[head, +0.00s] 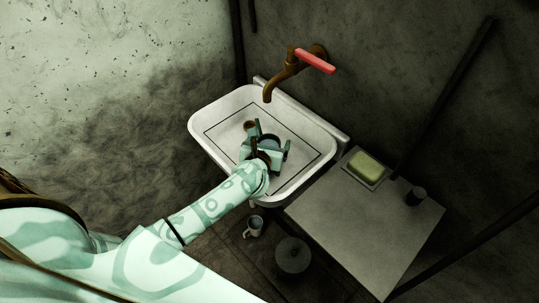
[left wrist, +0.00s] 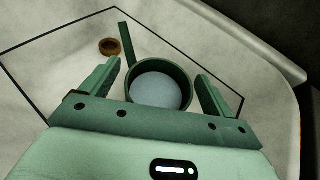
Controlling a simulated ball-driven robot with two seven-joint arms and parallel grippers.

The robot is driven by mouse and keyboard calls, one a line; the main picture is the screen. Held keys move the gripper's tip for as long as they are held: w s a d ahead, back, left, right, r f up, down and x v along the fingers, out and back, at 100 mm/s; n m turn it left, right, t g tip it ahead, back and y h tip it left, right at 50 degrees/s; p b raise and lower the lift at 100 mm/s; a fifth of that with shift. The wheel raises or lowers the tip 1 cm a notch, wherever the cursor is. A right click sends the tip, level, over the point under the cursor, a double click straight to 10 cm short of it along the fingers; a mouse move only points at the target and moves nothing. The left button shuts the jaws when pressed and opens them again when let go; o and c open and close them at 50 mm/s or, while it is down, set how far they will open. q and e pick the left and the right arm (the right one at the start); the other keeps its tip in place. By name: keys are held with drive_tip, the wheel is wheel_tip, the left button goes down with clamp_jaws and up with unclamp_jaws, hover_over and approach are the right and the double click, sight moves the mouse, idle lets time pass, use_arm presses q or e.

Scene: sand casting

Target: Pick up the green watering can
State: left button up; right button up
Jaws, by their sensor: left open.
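The green watering can (left wrist: 160,88) stands in the white sink, open top up, with a pale blue-grey surface inside it. Its straight spout (left wrist: 127,45) points up and left in the left wrist view. In the head view the can (head: 270,143) is partly hidden by my left gripper (head: 272,137). In the left wrist view my left gripper (left wrist: 159,72) is open, with one finger on each side of the can's round body. Small gaps show between the fingers and the can. My right gripper is not in view.
The sink (head: 215,112) has a raised rim and a brown ring-shaped drain (left wrist: 109,46). A rusty tap (head: 285,74) with a red handle (head: 315,61) overhangs it. A grey table (head: 375,236) at the right holds a soap dish (head: 366,168) and dark cup (head: 415,196). A mug (head: 254,226) stands below.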

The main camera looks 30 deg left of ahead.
use_arm(q)
drive_tip(key=shift+w+r, duration=0.1)
drive_tip(key=c, duration=1.3)
